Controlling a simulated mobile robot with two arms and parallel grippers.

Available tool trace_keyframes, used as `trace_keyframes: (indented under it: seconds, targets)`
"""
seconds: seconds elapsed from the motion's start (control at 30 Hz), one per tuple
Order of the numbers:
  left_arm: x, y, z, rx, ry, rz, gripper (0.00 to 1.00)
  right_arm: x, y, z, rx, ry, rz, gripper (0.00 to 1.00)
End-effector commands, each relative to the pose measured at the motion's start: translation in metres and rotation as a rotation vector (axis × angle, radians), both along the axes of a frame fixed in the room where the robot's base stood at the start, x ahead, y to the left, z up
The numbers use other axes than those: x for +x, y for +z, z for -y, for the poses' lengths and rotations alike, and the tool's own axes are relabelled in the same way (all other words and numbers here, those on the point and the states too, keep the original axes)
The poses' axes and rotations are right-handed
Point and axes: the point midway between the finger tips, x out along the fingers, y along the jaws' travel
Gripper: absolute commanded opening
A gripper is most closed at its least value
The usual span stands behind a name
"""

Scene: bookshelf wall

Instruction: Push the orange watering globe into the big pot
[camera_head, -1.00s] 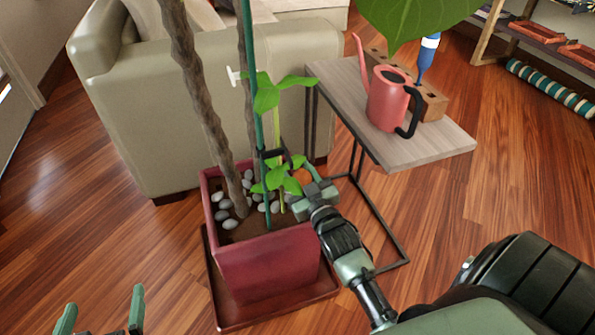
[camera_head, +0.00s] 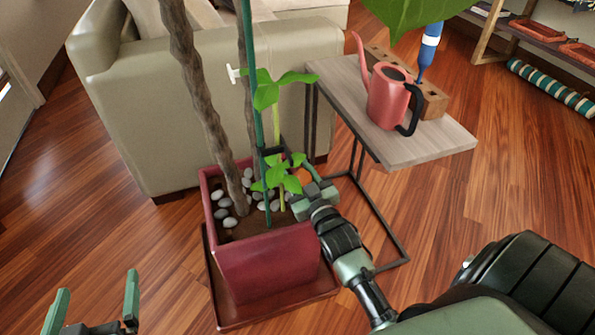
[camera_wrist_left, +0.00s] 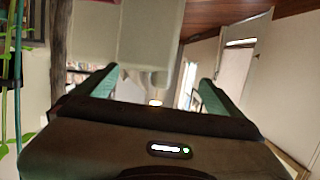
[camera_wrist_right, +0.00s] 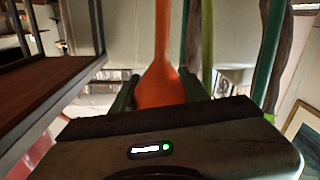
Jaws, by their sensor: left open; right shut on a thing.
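The big pot (camera_head: 268,268) is a square, dark red planter with soil, grey stones, a green stake and stems in it. The orange watering globe (camera_wrist_right: 160,85) stands between the fingers of my right gripper (camera_wrist_right: 158,90) in the right wrist view, its narrow neck pointing up in that picture. In the head view only a small orange patch of the globe (camera_head: 304,175) shows behind leaves. My right gripper (camera_head: 299,186) is shut on the globe at the pot's right rim. My left gripper (camera_head: 97,298) is open and empty at the lower left, well apart from the pot. The globe's tip is hidden in the head view.
A beige sofa (camera_head: 150,125) stands behind the pot. Floor at left is clear.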

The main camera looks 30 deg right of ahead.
Motion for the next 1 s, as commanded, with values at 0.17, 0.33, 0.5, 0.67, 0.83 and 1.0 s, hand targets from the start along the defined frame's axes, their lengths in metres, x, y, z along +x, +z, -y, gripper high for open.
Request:
trace_keyframes:
  seconds: [0.17, 0.33, 0.5, 0.67, 0.83, 1.0]
  targets:
    - [0.001, 0.003, 0.001, -0.007, -0.003, 0.022, 0.98, 0.000, -0.002, 0.000, 0.000, 0.000, 0.001, 0.03]
    - [0.002, 0.007, 0.003, -0.013, -0.005, 0.043, 0.98, 0.000, -0.004, 0.000, 0.000, 0.000, 0.000, 0.03]
    - [0.003, 0.011, 0.004, -0.019, -0.007, 0.068, 0.98, 0.000, -0.006, 0.000, 0.000, 0.000, 0.000, 0.03]
    - [0.004, 0.016, 0.006, -0.026, -0.010, 0.094, 0.98, 0.000, -0.007, 0.000, 0.000, 0.000, 0.000, 0.03]
    - [0.005, 0.021, 0.007, -0.032, -0.011, 0.120, 0.98, 0.000, -0.009, 0.000, 0.000, 0.000, 0.000, 0.03]
    - [0.006, 0.026, 0.007, -0.039, -0.012, 0.144, 0.98, 0.000, -0.011, 0.000, 0.000, 0.000, 0.000, 0.03]
